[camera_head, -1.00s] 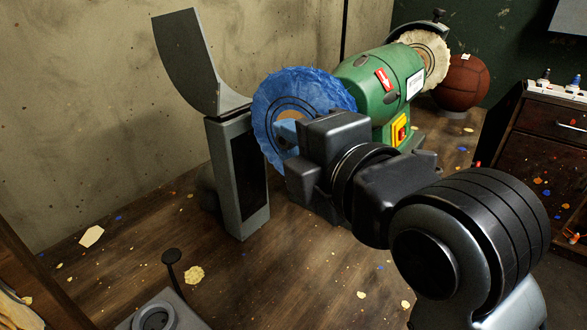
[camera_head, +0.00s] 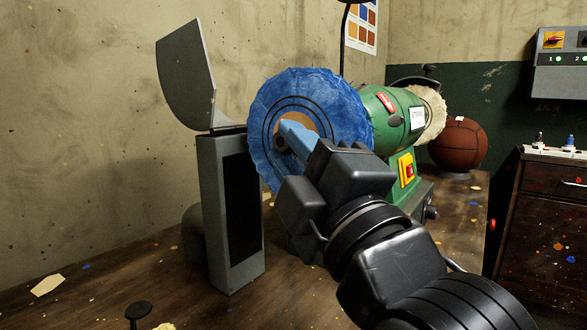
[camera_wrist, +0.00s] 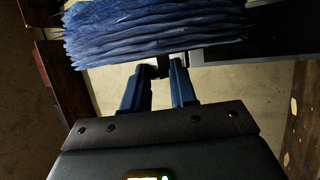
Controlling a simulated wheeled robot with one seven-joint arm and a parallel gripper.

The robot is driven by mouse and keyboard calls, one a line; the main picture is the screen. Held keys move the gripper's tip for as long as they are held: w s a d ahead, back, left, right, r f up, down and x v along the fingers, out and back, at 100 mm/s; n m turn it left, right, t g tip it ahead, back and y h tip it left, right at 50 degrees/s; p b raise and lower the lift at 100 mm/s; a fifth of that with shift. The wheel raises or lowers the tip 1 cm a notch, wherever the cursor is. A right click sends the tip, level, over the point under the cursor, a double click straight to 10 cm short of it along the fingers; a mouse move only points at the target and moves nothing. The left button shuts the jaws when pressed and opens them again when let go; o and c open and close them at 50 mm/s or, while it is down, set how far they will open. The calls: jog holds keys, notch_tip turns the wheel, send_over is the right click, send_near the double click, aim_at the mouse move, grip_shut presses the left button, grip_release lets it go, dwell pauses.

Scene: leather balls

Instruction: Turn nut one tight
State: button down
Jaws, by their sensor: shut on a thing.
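The blue buffing wheel (camera_head: 345,105) is on the near end of the green grinder motor (camera_head: 385,118). My gripper (camera_head: 285,140) reaches to the hub at the middle of the wheel's near face, its blue fingers against the tan centre disc (camera_head: 308,121). In the wrist view my gripper (camera_wrist: 162,70) is shut on a small dark piece at the hub, just in front of the wheel's frayed edge (camera_wrist: 155,30). This looks like nut one (camera_wrist: 161,67). In the head view the nut is hidden by my fingers.
A grey guard stand (camera_head: 228,210) with a curved plate (camera_head: 187,75) stands close left of the wheel. A second, cream wheel (camera_head: 436,113) is at the motor's far end. A brown leather ball (camera_head: 459,145) and a dark cabinet (camera_head: 535,225) are at the right.

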jog(key=shift+f, duration=0.1)
dwell(0.3)
jog(key=c, duration=0.9)
grip_release()
jog(key=v, duration=0.7)
jog(key=shift+s+p, duration=0.35)
jog(key=shift+p, duration=0.05)
jog(key=shift+d+f, duration=0.1)
jog(key=shift+d, duration=0.05)
